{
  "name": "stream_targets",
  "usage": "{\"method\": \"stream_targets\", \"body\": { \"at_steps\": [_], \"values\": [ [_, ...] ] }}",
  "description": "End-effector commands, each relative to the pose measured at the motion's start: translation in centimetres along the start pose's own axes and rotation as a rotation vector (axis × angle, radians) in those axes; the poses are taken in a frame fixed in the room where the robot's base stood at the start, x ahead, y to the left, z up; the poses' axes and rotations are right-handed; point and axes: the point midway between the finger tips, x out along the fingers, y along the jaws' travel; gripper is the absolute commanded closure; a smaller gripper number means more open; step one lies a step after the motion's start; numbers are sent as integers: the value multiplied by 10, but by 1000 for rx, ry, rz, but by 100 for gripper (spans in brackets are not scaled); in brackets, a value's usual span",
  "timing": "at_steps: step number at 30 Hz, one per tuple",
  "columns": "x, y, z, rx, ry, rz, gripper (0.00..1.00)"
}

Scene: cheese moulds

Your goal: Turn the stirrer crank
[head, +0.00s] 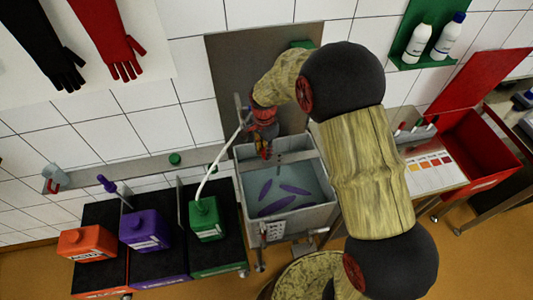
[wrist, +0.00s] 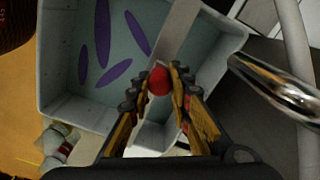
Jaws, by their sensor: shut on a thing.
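The red knob of the stirrer crank (wrist: 159,80) is between the two fingers of my gripper (wrist: 160,82) in the wrist view. My gripper is shut on it, above the grey vat (wrist: 45,72). In the head view my gripper (head: 265,152) reaches down over the back left part of the vat (head: 318,218), and the knob is hidden there. A flat grey bar (wrist: 180,36) crosses the vat top beneath the knob. Several purple elongated shapes (wrist: 118,72) show in the pale liquid.
Green (head: 205,219), purple (head: 145,229) and orange (head: 88,242) canisters stand on dark stands left of the vat. A white hose runs from the green canister up toward my gripper. A shiny metal pipe (wrist: 275,87) lies close right of my gripper. A red bin (head: 480,150) is at right.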

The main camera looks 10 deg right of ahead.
Motion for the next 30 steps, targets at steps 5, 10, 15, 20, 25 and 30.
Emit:
{"method": "stream_targets", "body": {
  "at_steps": [5, 10, 15, 20, 25, 30],
  "values": [
    [0, -8, -5, 141, -1, -2, 100],
    [-1, -13, -9, 249, -1, -3, 100],
    [-1, -16, -12, 321, -2, -3, 100],
    [-1, -17, -13, 359, -2, -2, 100],
    [-1, -17, -14, 374, -3, -2, 100],
    [-1, -17, -14, 375, -3, -2, 100]
  ]
}}
